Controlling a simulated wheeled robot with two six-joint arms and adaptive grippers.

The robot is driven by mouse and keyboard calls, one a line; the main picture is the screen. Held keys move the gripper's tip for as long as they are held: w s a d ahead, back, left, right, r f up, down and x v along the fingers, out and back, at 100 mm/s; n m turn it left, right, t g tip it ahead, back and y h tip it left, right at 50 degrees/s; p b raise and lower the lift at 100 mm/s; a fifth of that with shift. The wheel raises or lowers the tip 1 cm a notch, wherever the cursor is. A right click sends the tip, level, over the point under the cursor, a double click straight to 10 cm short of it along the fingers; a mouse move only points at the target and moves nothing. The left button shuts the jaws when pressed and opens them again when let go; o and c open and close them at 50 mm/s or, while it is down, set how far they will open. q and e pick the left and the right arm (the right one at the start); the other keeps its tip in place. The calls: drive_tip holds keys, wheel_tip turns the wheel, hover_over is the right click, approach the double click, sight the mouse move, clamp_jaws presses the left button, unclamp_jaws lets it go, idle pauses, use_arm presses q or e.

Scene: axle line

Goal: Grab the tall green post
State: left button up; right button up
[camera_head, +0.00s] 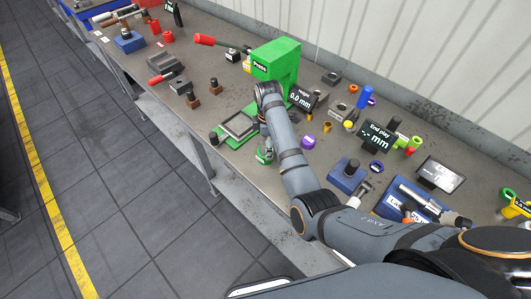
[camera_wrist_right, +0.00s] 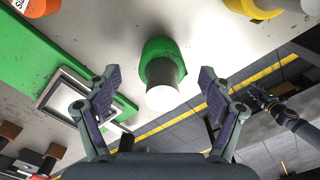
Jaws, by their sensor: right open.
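The green post (camera_wrist_right: 160,50) shows in the right wrist view as a green collar around a dark stem with a pale end facing the camera. It lies between and beyond the two fingers of my right gripper (camera_wrist_right: 160,90). The fingers are spread wide, and I see no contact with the post. In the head view, the right gripper (camera_head: 265,143) points down beside the green press, and a green piece (camera_head: 264,156) shows at its fingertips. My right forearm hides part of this area. A dark jointed arm end, apparently my left gripper (camera_wrist_right: 262,98), shows at the right of the wrist view; its jaws are unclear.
The green press (camera_head: 276,60) stands behind the gripper, with a framed plate (camera_head: 238,126) to its left. A height display (camera_head: 301,98), a purple ring (camera_head: 308,141) and a blue block (camera_head: 347,176) stand to the right. The bench's front edge is close.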

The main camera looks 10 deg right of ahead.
drive_tip(key=shift+s+a+f+p, duration=0.1)
drive_tip(key=shift+a+f+p, duration=0.1)
drive_tip(key=shift+f+p, duration=0.25)
drive_tip(key=shift+a+f+p, duration=0.2)
drive_tip(key=shift+f, duration=0.35)
wheel_tip(320, 180, down, 3)
drive_tip(key=shift+r, duration=0.1)
drive_tip(key=c, duration=0.9)
use_arm(q)
drive_tip(key=shift+w+d+r, duration=0.1)
drive_tip(key=shift+w+r, duration=0.15)
drive_tip(key=shift+r, duration=0.6)
use_arm(e)
clamp_jaws()
